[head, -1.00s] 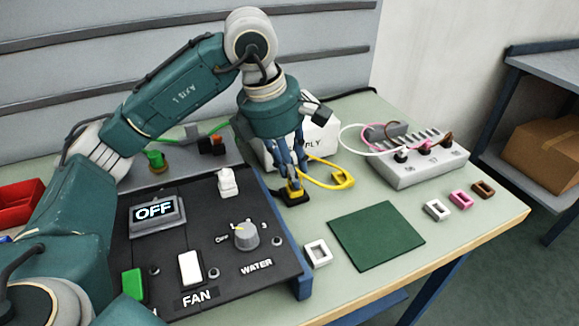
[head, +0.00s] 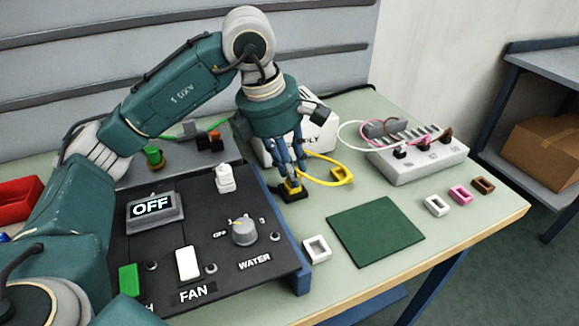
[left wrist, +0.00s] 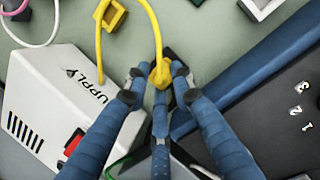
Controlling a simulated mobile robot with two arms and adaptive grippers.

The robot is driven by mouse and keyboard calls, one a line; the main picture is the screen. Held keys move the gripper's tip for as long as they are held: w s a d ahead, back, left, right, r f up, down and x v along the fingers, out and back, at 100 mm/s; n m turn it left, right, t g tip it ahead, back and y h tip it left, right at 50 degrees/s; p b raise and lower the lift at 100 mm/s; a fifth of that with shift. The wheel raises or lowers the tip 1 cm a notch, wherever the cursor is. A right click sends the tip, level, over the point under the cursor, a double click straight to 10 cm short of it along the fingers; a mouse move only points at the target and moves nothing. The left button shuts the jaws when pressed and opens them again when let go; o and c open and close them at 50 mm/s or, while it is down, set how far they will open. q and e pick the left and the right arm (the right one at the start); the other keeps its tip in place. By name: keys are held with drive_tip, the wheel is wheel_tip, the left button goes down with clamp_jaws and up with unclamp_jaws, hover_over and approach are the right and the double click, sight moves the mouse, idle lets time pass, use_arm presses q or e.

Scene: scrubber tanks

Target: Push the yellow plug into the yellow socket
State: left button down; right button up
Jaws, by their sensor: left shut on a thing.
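My left gripper (head: 291,180) is shut on the yellow plug (left wrist: 160,74), with its fingers pointing down at the bench near the panel's right edge. A yellow cable (head: 322,157) runs from the plug in a loop. A dark block (head: 294,195) shows right under the plug; I cannot tell whether the plug is seated in it. A yellow rectangular frame (head: 342,175) lies apart to the right of the gripper. It also shows in the left wrist view (left wrist: 112,16). The fingers hide much of the plug. My right gripper is not in view.
A black control panel (head: 215,272) stands close left of the gripper. A white supply box (head: 313,137) is just behind it. A grey-white terminal block (head: 425,165) with cables is at right. Several small frames and a green mat (head: 375,231) lie on the bench.

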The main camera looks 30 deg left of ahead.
use_arm(q)
drive_tip(key=shift+f, duration=0.4)
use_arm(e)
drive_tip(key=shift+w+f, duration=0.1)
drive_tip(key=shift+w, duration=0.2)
use_arm(q)
drive_tip(key=c, duration=0.9)
unclamp_jaws()
drive_tip(key=shift+d+r, duration=0.1)
drive_tip(key=shift+r, duration=0.25)
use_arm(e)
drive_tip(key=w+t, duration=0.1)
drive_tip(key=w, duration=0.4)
use_arm(q)
wheel_tip(320, 180, up, 3)
drive_tip(key=p, duration=0.2)
drive_tip(key=shift+w+f+p, duration=0.1)
drive_tip(key=shift+f+p, duration=0.05)
drive_tip(key=shift+p, duration=0.15)
wheel_tip(320, 180, up, 4)
drive_tip(key=p, duration=0.3)
drive_tip(key=shift+d+r, duration=0.15)
drive_tip(key=shift+r, duration=0.1)
drive_tip(key=shift+r+p, duration=0.55)
drive_tip(key=shift+p, duration=0.1)
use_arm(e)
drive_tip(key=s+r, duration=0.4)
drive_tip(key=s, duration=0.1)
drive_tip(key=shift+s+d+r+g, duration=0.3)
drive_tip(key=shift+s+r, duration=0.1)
